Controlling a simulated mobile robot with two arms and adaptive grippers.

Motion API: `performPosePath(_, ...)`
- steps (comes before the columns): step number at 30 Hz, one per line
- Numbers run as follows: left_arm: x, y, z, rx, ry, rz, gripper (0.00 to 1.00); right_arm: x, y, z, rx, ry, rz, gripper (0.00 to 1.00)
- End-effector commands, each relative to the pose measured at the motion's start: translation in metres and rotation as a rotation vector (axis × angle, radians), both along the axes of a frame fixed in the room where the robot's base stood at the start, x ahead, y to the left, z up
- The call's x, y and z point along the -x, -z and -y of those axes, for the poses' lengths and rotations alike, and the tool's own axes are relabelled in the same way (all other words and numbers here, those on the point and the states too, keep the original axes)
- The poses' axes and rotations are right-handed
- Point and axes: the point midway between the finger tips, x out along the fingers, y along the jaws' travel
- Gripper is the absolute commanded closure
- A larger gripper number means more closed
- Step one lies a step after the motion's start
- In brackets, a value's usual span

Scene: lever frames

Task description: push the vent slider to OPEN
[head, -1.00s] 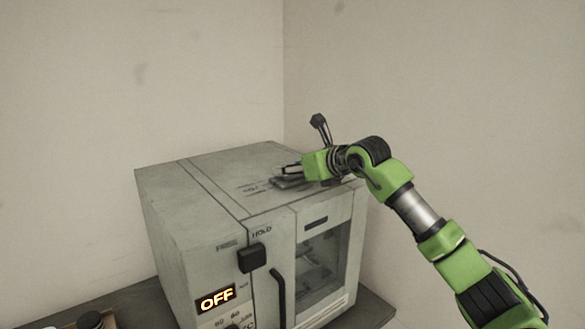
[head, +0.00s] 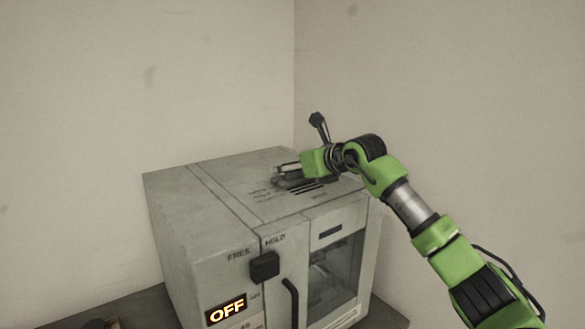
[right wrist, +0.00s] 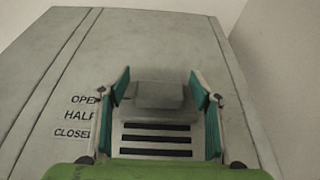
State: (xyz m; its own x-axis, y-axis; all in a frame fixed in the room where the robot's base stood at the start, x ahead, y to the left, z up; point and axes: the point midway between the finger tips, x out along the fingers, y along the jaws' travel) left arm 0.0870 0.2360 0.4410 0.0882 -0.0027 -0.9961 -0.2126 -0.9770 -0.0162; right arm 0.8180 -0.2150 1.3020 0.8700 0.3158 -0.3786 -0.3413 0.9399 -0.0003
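The vent slider is a grey plate with a raised block (right wrist: 155,97) on top of the appliance (head: 185,200). In the right wrist view the block is level with the OPEN label (right wrist: 84,99), with HALF and CLOSED printed below it. Several dark vent slots (right wrist: 155,140) show uncovered on the near side of the slider. My right gripper (right wrist: 160,88) is open, its teal-padded fingers on either side of the block; I cannot tell whether either pad touches it. In the head view the right gripper (head: 278,170) is low over the top and partly hides the slider. My left gripper is not in view.
The appliance front has a dark FREE/HOLD knob (head: 264,266), a door handle (head: 291,300), a glass door (head: 335,275) and a display (head: 226,310) reading OFF. Walls stand close behind. The left part of the appliance top is clear.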

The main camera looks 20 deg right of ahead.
Motion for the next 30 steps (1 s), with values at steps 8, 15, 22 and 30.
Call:
performPosePath(8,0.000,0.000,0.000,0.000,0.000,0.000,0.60,0.002,0.001,0.001,0.001,0.001,-0.003,0.42)
performPosePath(15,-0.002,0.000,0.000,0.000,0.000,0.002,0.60,0.027,-0.010,0.011,0.005,0.000,0.000,0.42)
performPosePath(22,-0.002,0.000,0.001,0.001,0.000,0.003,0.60,0.066,-0.027,0.024,0.005,0.000,0.000,0.42)
performPosePath(30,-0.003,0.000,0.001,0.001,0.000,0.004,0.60,0.099,-0.043,0.036,0.001,0.000,-0.001,0.42)
